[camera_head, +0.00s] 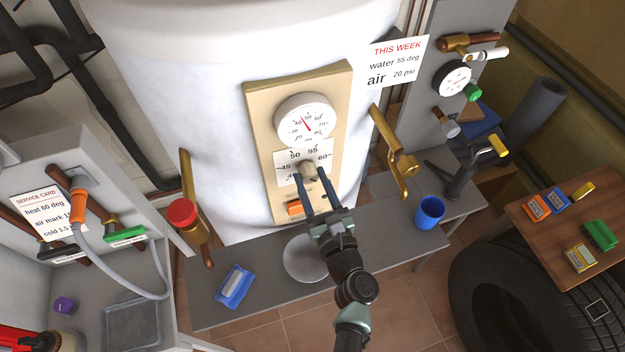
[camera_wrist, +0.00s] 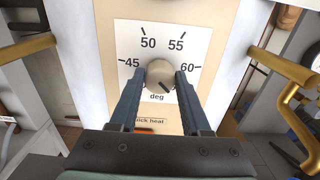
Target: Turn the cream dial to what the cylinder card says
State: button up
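The cream dial (camera_wrist: 160,75) is on a white scale plate (camera_wrist: 128,40) marked 45, 50, 55, 60 and deg. Its dark mark points down and right, below the 60. It also shows in the head view (camera_head: 307,170). My gripper (camera_wrist: 160,76) has one finger on each side of the dial, close to its edges; I cannot tell whether they press on it. It shows in the head view too (camera_head: 311,180). The white card (camera_head: 397,62) on the cylinder (camera_head: 200,90) reads THIS WEEK, water 55 deg, air 20 psi.
A gauge (camera_head: 306,119) is above the dial, an orange switch (camera_head: 295,208) below it. Brass pipes stand either side, the left one with a red knob (camera_head: 182,211). A service card (camera_head: 45,215) at left reads heat 60 deg. A blue cup (camera_head: 429,212) stands right.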

grip_shut()
jog(key=shift+f+n+b, duration=0.1)
jog(key=shift+n+b, duration=0.3)
jog(key=shift+f+n+b, duration=0.1)
jog(key=shift+n+b, duration=0.85)
jog(key=shift+n, duration=0.05)
jog(key=n+b, duration=0.4)
jog(key=n, duration=0.1)
jog(key=shift+a, duration=0.1)
jog(key=n+b, duration=0.6)
jog(key=shift+f+n, duration=0.15)
jog(key=shift+n, duration=0.25)
jog(key=n+b, duration=0.3)
jog(key=n, duration=0.1)
jog(key=shift+n+b, duration=1.25)
jog(key=shift+n, duration=0.15)
